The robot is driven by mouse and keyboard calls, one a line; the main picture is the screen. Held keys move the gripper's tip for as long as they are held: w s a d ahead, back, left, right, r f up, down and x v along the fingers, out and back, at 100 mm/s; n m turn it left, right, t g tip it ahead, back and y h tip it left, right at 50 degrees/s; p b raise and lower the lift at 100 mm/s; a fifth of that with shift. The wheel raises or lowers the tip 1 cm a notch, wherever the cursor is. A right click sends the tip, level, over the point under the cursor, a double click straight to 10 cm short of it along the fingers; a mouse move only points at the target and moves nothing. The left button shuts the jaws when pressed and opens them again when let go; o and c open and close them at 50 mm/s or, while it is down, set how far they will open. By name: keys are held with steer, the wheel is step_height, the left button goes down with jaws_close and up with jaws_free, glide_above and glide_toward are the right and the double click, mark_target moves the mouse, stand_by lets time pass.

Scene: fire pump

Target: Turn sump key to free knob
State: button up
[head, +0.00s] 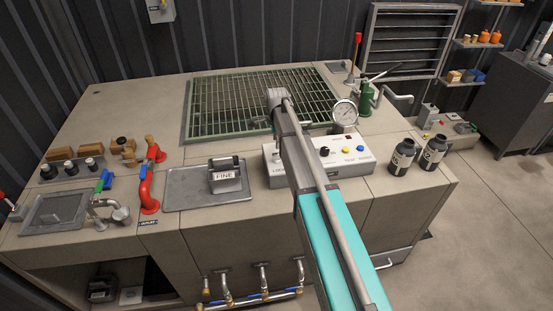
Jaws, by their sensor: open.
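A grey control box (346,174) stands on the bench front, right of centre.
A green grating (215,112) lies behind. A pressure gauge (345,112) and green oil can (366,98) stand right, with two dark bottles (402,156). A FINE block (226,180) sits on a plate left. A red pipe (147,190) and taps are further left.

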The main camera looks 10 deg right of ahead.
mark_target(277, 153)
steer(key=shift+f+b, duration=3.3)
steer(key=shift+f, duration=0.35)
jaws_close()
